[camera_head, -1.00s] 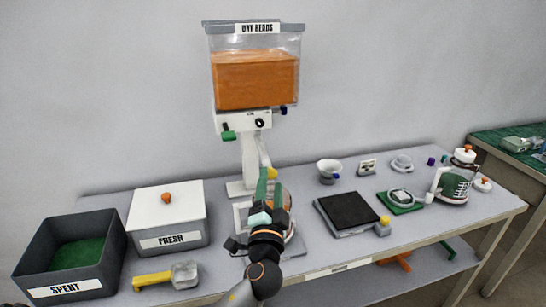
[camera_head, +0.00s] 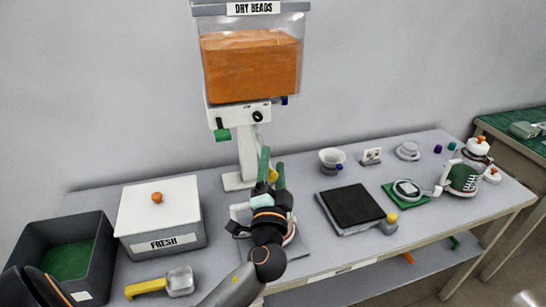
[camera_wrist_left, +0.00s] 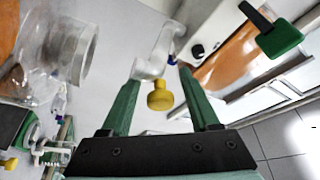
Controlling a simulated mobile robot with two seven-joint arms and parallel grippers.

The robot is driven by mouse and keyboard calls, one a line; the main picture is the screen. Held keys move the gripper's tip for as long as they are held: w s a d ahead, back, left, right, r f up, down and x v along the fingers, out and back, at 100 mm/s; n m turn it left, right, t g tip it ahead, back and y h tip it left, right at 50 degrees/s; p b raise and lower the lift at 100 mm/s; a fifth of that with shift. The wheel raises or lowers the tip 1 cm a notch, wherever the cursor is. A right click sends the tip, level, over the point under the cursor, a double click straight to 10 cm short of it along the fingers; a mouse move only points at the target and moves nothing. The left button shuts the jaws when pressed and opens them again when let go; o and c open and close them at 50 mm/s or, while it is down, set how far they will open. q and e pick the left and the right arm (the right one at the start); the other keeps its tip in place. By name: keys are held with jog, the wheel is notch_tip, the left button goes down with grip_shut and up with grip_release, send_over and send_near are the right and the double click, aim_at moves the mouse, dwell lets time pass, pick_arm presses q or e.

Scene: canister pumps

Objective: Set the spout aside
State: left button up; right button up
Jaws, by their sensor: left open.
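The spout (camera_wrist_left: 157,58) is a pale curved tube with a yellow knob (camera_wrist_left: 160,97) on it. In the left wrist view it sits between and just beyond my open green fingers. In the head view the yellow knob (camera_head: 273,174) shows below the dry beads dispenser (camera_head: 238,112), and much of the spout is hidden by the fingers. My left gripper (camera_head: 272,166) is open, its fingers pointing up beside the knob; it also shows in the left wrist view (camera_wrist_left: 160,84). I cannot tell whether the fingers touch the spout. My right gripper is not in view.
The fresh box (camera_head: 160,208) with an orange knob and the dark spent bin (camera_head: 97,252) stand on the left. A yellow-handled scoop (camera_head: 180,281) lies in front. A black-topped scale (camera_head: 352,205), a funnel cup (camera_head: 331,159) and a glass pot (camera_head: 464,178) stand on the right.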

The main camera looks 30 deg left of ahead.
pick_arm(q)
jog(key=shift+c, duration=0.4)
jog(key=c, duration=0.9)
grip_shut()
jog(key=shift+a, duration=0.15)
